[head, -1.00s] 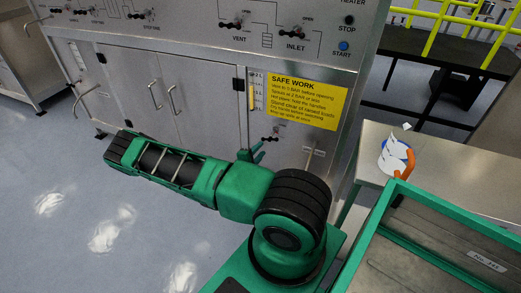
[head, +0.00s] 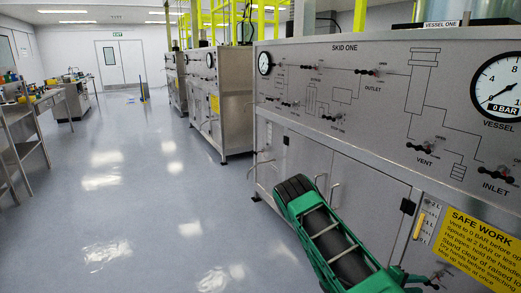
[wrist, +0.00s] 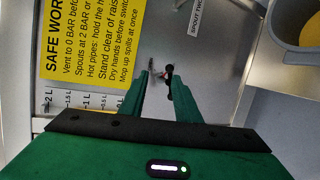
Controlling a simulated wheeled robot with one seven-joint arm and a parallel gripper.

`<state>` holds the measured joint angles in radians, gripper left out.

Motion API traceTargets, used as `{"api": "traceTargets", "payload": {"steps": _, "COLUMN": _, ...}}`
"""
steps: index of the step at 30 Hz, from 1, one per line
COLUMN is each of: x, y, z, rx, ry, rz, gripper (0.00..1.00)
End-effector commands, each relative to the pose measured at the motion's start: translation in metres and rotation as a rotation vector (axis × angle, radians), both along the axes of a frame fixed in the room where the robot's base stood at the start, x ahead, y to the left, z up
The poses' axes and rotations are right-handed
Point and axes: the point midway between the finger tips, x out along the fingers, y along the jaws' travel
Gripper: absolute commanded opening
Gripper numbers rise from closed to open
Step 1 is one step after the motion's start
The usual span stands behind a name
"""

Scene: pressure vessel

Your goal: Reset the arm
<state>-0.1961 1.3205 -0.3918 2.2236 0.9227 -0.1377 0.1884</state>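My gripper (wrist: 160,82) shows in the wrist view with its two green fingers apart and nothing held between them. A small dark valve handle (wrist: 168,76) on the steel panel shows beyond the fingertips; I cannot tell how far off it is. In the head view my green and black arm reaches up from the bottom edge in front of the cabinet doors, bent at the elbow. Only a little of the gripper end shows there, low on the right, near the yellow safe work sign (head: 468,246).
The skid one cabinet (head: 350,150) fills the right side, with valve handles, door pulls and a gauge (head: 500,88) reading 0 BAR. More cabinets (head: 222,100) stand behind it. A workbench (head: 30,110) is at far left. The floor (head: 130,200) between is clear.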

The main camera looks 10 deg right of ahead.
Motion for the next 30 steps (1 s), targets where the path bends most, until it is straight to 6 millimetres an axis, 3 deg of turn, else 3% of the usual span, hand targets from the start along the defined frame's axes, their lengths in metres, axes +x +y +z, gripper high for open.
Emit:
{"api": "traceTargets", "payload": {"steps": 14, "x": -0.036, "y": 0.032, "z": 0.076, "rx": 0.243, "ry": -0.204, "rz": -0.365, "gripper": 0.30}}
{"api": "traceTargets", "payload": {"steps": 30, "x": -0.078, "y": 0.099, "z": 0.158, "rx": 0.593, "ry": -0.359, "rz": -0.631, "gripper": 0.30}}
